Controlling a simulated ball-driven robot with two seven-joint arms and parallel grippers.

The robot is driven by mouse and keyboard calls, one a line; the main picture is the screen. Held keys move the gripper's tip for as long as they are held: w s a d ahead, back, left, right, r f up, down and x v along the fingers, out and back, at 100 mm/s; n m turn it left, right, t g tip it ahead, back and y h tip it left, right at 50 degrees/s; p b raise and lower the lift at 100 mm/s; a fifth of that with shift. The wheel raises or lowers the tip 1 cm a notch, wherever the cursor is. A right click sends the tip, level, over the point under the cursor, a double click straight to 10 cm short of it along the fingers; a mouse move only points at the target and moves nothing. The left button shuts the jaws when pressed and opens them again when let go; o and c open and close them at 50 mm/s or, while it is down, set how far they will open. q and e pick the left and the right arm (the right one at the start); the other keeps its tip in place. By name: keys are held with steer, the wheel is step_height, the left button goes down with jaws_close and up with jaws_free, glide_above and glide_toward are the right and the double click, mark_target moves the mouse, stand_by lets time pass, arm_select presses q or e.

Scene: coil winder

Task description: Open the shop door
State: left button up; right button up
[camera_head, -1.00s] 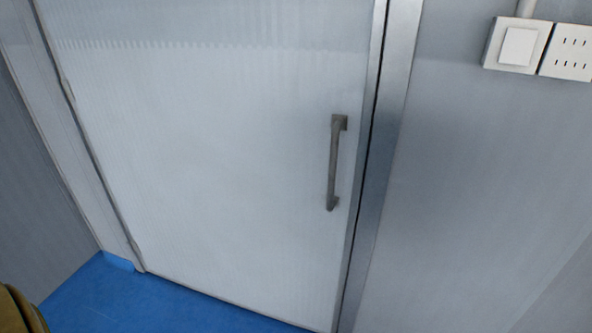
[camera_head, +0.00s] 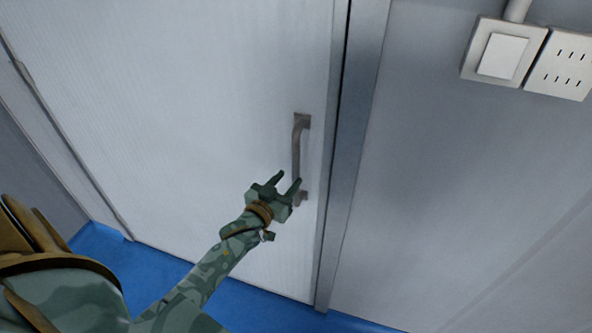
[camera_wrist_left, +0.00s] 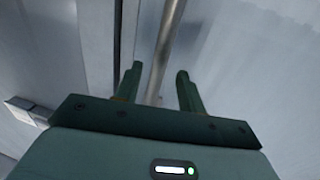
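The white ribbed shop door (camera_head: 200,120) stands shut in its grey frame. Its vertical grey bar handle (camera_head: 297,145) is near the door's right edge. My left gripper (camera_head: 284,183) is at the lower part of the handle, with its two fingers apart. In the left wrist view the open fingers (camera_wrist_left: 154,78) point toward the handle (camera_wrist_left: 161,58), which runs between them in the picture. I cannot tell whether either finger touches it. The right gripper is not in view.
A grey metal door frame post (camera_head: 350,140) and a plain grey wall (camera_head: 450,170) lie to the right. A white switch (camera_head: 502,55) and a vented plate (camera_head: 560,65) are on that wall. Blue floor (camera_head: 150,270) shows below the door.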

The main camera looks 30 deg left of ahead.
mark_target(294, 173)
arm_select(q)
steer(key=w, duration=0.5)
steer(key=shift+w+a, duration=0.1)
steer(key=shift+w, duration=0.05)
steer(key=shift+c, duration=0.3)
jaws_close()
